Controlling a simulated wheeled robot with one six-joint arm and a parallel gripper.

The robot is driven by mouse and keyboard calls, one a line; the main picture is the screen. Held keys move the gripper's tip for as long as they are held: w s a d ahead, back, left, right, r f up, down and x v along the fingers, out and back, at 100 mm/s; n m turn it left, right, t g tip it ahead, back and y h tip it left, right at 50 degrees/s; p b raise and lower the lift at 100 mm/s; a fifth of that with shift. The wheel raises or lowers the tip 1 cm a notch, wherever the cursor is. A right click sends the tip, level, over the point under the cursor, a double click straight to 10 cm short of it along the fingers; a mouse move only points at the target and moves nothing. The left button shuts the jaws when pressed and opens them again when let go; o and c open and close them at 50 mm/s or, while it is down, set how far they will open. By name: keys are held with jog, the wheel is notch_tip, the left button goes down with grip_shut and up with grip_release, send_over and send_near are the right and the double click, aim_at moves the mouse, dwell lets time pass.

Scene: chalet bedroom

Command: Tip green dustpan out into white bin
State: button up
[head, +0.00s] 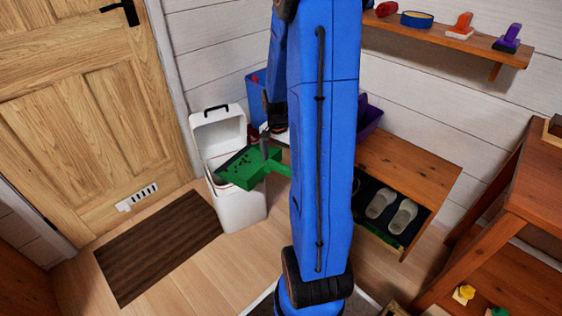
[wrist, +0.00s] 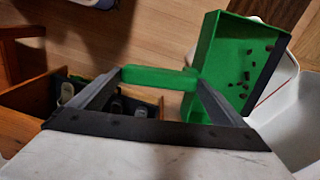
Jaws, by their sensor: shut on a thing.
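The green dustpan (head: 245,169) is held over the open mouth of the white bin (head: 241,205), whose lid (head: 218,128) stands raised. Small dark bits lie in the pan, which also shows in the wrist view (wrist: 227,60) beside part of the bin (wrist: 292,125). My gripper (wrist: 160,80) is shut on the dustpan's green handle, with a finger on each side. In the head view the gripper (head: 267,150) is small and partly hidden by my blue arm. The pan looks slightly tilted; I cannot tell its exact angle. The inside of the bin is mostly hidden.
A brown doormat (head: 158,246) lies left of the bin, before a wooden door (head: 85,110). A wooden bench (head: 405,170) with slippers (head: 392,212) in its open compartment stands right of my arm. A wall shelf (head: 450,38) is above. A wooden rack (head: 520,200) stands at the far right.

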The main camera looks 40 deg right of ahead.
jog(key=w+r+g, duration=0.1)
jog(key=r, duration=0.1)
jog(key=w+r+g, duration=0.1)
jog(key=w, duration=0.1)
jog(key=w+a+r+g, duration=0.1)
jog(key=r, duration=0.1)
jog(key=shift+w+r+h, duration=0.2)
jog(key=shift+r+h, duration=0.15)
jog(key=shift+h, duration=0.05)
jog(key=w+a+r+g+h, duration=0.1)
jog(key=w+r+g, duration=0.4)
jog(key=w, duration=0.5)
jog(key=shift+w+a+r, duration=0.4)
jog(key=shift+a+r, duration=0.2)
jog(key=shift+r, duration=0.45)
dwell(0.9)
